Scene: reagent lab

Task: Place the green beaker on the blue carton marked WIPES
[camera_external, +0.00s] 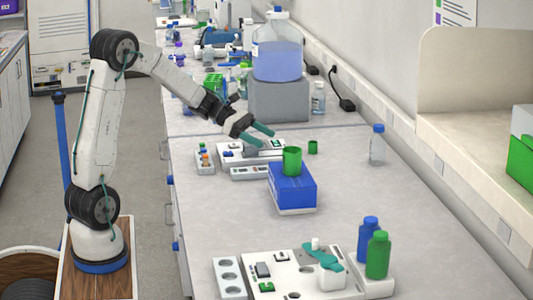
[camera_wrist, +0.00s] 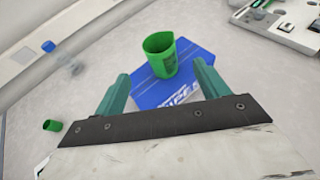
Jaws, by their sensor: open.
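The green beaker (camera_external: 292,160) stands upright on top of the blue carton (camera_external: 293,190), near its back edge in the external view. In the wrist view the green beaker (camera_wrist: 160,54) is on the blue carton (camera_wrist: 180,82), whose white lettering is partly hidden by my gripper. My gripper (camera_external: 262,136) is open and empty, above and to the left of the beaker in the external view. Its teal fingers (camera_wrist: 160,88) are spread apart in the wrist view, and the beaker shows beyond them, clear of both.
A smaller green container (camera_external: 313,147) stands behind the carton. A clear bottle with a blue cap (camera_external: 377,146) is at the right. Blue (camera_external: 368,238) and green (camera_external: 378,255) bottles stand at the front. A large blue-liquid jug (camera_external: 277,50) stands behind. Bench around the carton is mostly clear.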

